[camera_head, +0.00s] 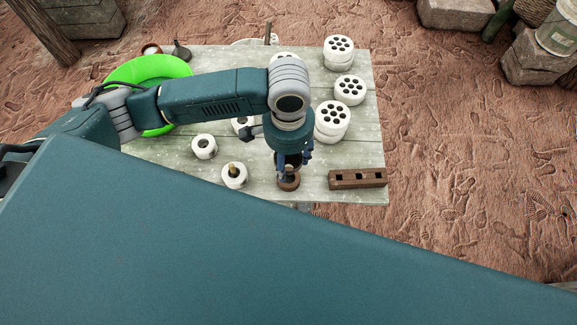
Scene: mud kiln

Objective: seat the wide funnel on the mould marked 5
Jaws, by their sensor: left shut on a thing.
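My left gripper (290,168) points down over the near edge of the table. It is shut on a small brown round piece (288,184), mostly seen from above; whether this is the wide funnel I cannot tell. White round moulds stand to its left: one with an open centre (204,147), one with a small brass-coloured piece in its top (235,177), and one partly hidden behind my arm (241,122). No number on any mould can be read. My right gripper is not in view.
A brown block with square holes (357,178) lies right of the gripper. White cylinders with several holes (349,90) stand at the right of the table (361,146). A green basin (133,71) is at the back left. My body covers the foreground.

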